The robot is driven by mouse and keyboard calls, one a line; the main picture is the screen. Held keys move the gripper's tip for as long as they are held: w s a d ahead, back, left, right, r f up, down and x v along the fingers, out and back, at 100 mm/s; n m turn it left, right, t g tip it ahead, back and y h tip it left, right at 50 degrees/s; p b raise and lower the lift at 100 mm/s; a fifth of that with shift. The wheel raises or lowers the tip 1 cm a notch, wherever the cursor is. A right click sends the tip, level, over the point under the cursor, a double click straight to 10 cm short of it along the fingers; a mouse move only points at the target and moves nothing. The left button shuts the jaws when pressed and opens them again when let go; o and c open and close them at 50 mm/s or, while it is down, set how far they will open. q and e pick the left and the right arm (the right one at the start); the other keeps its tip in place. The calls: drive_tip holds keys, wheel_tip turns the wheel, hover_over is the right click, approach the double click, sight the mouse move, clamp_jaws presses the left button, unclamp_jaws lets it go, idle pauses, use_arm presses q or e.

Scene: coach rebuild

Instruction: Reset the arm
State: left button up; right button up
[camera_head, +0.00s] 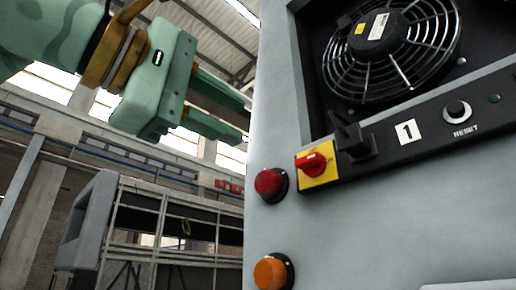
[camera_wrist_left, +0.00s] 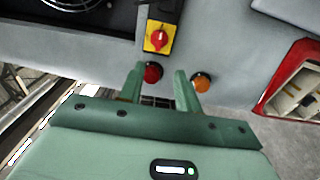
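My left gripper (camera_head: 240,119) comes in from the upper left in the head view, in front of the left edge of the grey cabinet (camera_head: 400,235). In the left wrist view its two green fingers (camera_wrist_left: 160,72) stand apart with nothing between them. They point toward the panel, with the red button (camera_wrist_left: 153,72) and the orange button (camera_wrist_left: 201,82) showing around their tips. I cannot tell how far the tips are from the panel. My right gripper is in neither view.
The cabinet bears a red rotary switch on a yellow plate (camera_head: 315,163), a black lever (camera_head: 350,137), a RESET knob (camera_head: 457,111) and a fan (camera_head: 390,50). A red-rimmed box (camera_wrist_left: 293,80) shows at the wrist view's right. A metal frame (camera_head: 160,225) stands behind, left.

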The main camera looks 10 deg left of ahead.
use_arm(q)
drive_tip(key=shift+s+a, duration=0.4)
drive_tip(key=shift+s, duration=0.2)
